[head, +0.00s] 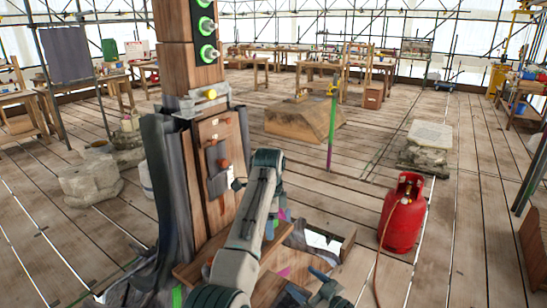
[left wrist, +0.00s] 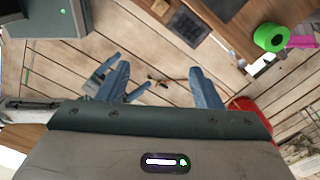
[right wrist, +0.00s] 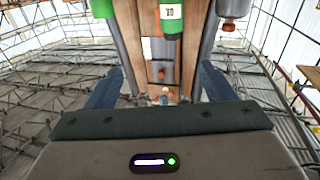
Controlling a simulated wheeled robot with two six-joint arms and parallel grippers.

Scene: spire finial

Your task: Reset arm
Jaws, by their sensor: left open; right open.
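My left gripper (left wrist: 157,68) is open and empty in the left wrist view. Its two blue-grey fingers are apart over the plank floor. My right gripper (right wrist: 162,70) is open in the right wrist view, with nothing between its fingers. It faces up along a tall wooden post (right wrist: 184,50) that carries green and red fittings. In the head view, the same wooden post (head: 176,70) stands left of centre. My bent grey arm is in front of its lower part, and the fingertips there are hard to make out.
A red gas cylinder (head: 403,215) with a hose stands on the floor at right. Stone blocks (head: 90,182) lie at left, and another (head: 428,145) lies behind the cylinder. A green tape roll (left wrist: 270,37) shows near the left gripper.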

